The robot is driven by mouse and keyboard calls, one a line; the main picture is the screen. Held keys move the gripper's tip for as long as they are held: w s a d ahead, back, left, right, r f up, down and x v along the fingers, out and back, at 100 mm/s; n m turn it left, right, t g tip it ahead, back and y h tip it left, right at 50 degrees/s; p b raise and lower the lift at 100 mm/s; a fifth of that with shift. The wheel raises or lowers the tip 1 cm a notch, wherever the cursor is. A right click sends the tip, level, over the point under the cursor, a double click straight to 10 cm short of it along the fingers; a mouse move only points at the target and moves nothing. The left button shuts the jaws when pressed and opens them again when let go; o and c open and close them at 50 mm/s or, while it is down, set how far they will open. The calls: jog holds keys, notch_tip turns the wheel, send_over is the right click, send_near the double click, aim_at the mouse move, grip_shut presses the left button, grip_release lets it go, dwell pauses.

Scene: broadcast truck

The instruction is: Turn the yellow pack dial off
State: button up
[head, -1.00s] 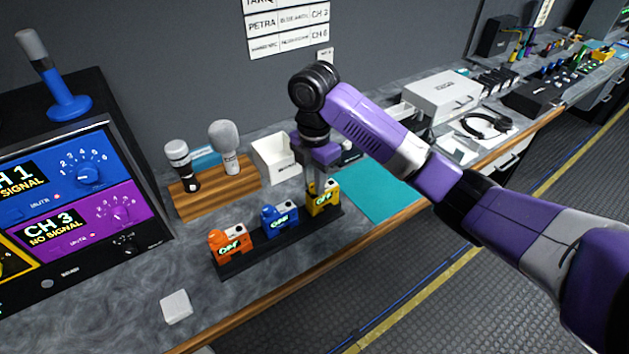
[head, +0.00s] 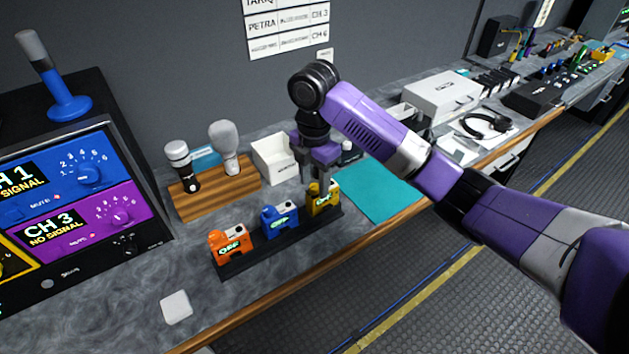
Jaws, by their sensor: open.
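The yellow pack (head: 323,199) stands at the right end of a black rack (head: 283,245), with a display on its front that is too small to read surely. My gripper (head: 318,181) points down just above the yellow pack, its fingers apart at the pack's top. The dial on top of the yellow pack is hard to make out behind the fingers. I cannot tell whether a finger touches it. A blue pack (head: 280,221) and an orange pack (head: 231,243) stand to its left in the same rack.
A white bin (head: 275,160) stands behind the rack, and a wooden block (head: 215,188) with two microphones is at the back left. A teal mat (head: 379,192) lies to the right. A white square block (head: 176,307) lies at the front left. A receiver unit (head: 80,200) stands at far left.

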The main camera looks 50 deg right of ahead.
aim_at(315, 186)
notch_tip(315, 186, up, 8)
jog(key=shift+f+p, duration=0.25)
jog(key=shift+p, duration=0.1)
dwell(0.5)
